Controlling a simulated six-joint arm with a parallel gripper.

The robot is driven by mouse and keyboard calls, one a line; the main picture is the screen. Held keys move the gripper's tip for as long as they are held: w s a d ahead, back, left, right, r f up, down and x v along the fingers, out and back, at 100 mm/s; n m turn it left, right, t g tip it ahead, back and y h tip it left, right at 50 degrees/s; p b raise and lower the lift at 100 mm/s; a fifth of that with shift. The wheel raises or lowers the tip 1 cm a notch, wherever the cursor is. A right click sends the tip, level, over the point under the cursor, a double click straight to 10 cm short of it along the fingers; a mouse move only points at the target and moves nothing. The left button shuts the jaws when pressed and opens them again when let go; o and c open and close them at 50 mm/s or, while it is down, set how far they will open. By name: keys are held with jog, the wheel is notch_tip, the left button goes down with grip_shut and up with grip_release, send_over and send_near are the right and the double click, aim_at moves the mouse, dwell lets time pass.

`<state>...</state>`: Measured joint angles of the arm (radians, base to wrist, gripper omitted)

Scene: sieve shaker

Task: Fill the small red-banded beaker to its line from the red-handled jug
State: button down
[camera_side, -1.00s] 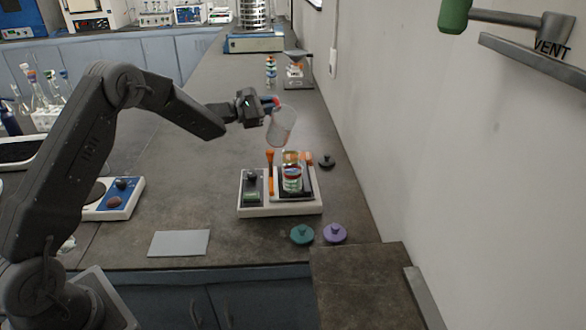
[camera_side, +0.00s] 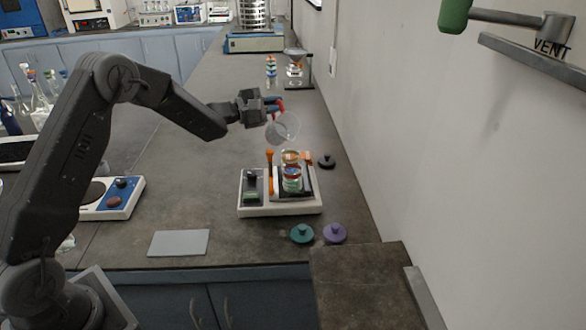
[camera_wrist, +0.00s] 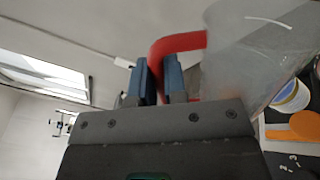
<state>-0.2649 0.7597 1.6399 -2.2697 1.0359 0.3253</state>
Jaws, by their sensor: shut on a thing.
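My gripper (camera_side: 272,104) is shut on the red handle (camera_wrist: 178,43) of a clear jug (camera_side: 282,128). I cannot tell for certain which band is the red-banded beaker's. No stream of contents is clear to see, and the fill level is too small to read.
A black lid (camera_side: 327,161), a teal lid (camera_side: 302,233) and a purple lid (camera_side: 335,233) lie nearby. A grey plate (camera_side: 178,243) lies front left.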

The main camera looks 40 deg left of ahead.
jog(key=shift+s+d+m, duration=0.3)
jog(key=shift+d+m, duration=0.4)
jog(key=shift+m, duration=0.6)
dwell(4.4)
jog(key=shift+w+a+n, duration=0.25)
jog(key=shift+a+n, duration=0.45)
jog(key=shift+n, duration=0.3)
jog(key=shift+w+a+n, duration=0.2)
jog(key=shift+a+n, duration=0.1)
jog(key=shift+n, duration=0.5)
jog(key=shift+w+a+f+n, duration=0.2)
jog(key=shift+a+n, duration=0.15)
jog(key=shift+n, duration=0.15)
jog(key=shift+w+a+f+n, duration=0.15)
jog(key=shift+a+n, duration=0.15)
jog(key=shift+n, duration=0.2)
jog(key=w+a+f+n, duration=0.2)
jog(key=a+f+n, duration=0.2)
jog(key=n, duration=0.3)
jog(key=shift+w+a+f, duration=0.25)
jog(key=shift+w+a, duration=0.05)
jog(key=shift+a, duration=0.25)
